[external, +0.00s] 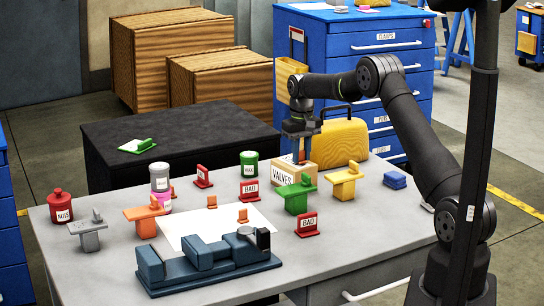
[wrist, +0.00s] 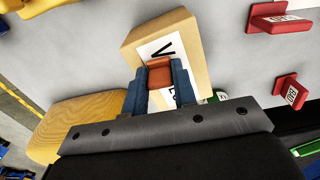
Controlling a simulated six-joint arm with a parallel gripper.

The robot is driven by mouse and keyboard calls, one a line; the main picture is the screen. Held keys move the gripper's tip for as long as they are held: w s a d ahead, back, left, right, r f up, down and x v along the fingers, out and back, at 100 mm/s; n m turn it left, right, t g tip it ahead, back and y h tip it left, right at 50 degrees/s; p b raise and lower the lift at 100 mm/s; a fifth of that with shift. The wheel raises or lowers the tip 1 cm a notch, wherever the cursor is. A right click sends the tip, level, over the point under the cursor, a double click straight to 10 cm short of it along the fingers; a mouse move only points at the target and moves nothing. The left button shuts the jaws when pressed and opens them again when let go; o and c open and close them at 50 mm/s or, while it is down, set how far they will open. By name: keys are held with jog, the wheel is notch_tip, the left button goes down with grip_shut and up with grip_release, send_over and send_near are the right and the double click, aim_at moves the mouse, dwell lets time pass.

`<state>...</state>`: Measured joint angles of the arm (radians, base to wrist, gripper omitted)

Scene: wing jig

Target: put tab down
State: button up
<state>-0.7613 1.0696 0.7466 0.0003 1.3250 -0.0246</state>
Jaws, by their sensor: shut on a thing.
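My gripper (external: 300,146) is shut on an orange-brown tab (wrist: 160,83), which sits between the two blue fingers in the wrist view. The gripper points down at the open-looking cardboard box labelled VALVES (external: 281,175), at the back of the grey table. In the wrist view the box (wrist: 185,40) lies right behind the tab. I cannot tell whether the tab touches the box. Two small orange tabs (external: 212,201) (external: 243,215) stand on or beside a white sheet (external: 205,232) on the table.
Green (external: 296,200), yellow (external: 344,190), orange (external: 146,221) and grey (external: 88,239) stands are spread over the table (external: 340,240). Red BAD signs (external: 307,225) stand among them. A blue vise (external: 205,262) occupies the front. A yellow case (external: 340,142) is behind the box.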

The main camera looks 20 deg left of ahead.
jog(key=o, duration=1)
jog(key=shift+f, duration=0.1)
notch_tip(320, 180, up, 12)
jog(key=shift+r, duration=0.2)
jog(key=shift+f, duration=0.1)
notch_tip(320, 180, down, 13)
jog(key=shift+r, duration=2.45)
